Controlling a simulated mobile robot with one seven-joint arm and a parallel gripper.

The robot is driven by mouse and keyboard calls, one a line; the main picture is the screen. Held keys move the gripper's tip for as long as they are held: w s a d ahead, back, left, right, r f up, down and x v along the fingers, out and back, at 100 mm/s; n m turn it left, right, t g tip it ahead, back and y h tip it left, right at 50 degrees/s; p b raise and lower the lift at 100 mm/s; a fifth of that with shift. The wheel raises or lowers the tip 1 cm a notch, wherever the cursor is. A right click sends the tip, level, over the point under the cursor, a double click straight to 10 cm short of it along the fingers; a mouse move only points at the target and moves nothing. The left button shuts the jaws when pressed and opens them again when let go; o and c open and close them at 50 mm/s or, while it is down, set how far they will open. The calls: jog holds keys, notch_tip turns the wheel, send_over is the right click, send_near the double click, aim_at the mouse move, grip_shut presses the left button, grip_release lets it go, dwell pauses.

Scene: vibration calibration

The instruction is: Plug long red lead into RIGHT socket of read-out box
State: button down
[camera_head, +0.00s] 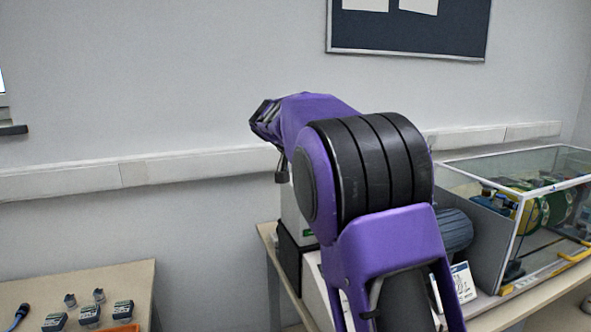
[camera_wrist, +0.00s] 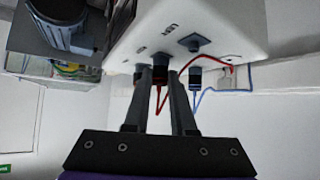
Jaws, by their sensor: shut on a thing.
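In the wrist view my gripper (camera_wrist: 161,75) is shut on a dark plug with a red lead (camera_wrist: 158,103). The plug stands between the fingertips, close under the white read-out box (camera_wrist: 225,22). I cannot tell whether it is inside a socket or just in front of one. The red lead loops down and back up to the right. The box face bears a blue-grey connector (camera_wrist: 193,43) and small labels that are hard to read. In the head view my arm hides the gripper and most of the box.
A dark plug on a blue lead (camera_wrist: 195,80) is right of my fingers. In the head view a glass case (camera_head: 515,210) stands on the right bench. A left table (camera_head: 135,278) holds several small dark devices. A noticeboard (camera_head: 405,30) hangs on the wall.

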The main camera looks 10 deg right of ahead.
jog(key=shift+w+a+m+g+h+p, duration=0.15)
jog(key=shift+m+g+h+p, duration=0.45)
jog(key=shift+m+g+p, duration=0.4)
jog(key=shift+w+m+g+h+p, duration=0.15)
jog(key=shift+m+g+h+p, duration=0.2)
jog(key=shift+m+g+p, duration=1.15)
jog(key=shift+w+m+t+h+p, duration=0.15)
jog(key=shift+m+h+p, duration=0.35)
jog(key=shift+p, duration=2.05)
dwell(0.6)
jog(key=c, duration=0.7)
grip_release()
jog(key=shift+o, duration=0.2)
jog(key=shift+a, duration=0.15)
jog(key=shift+v, duration=2.45)
jog(key=shift+r, duration=0.1)
jog(key=shift+r+y, duration=0.1)
jog(key=shift+y, duration=0.15)
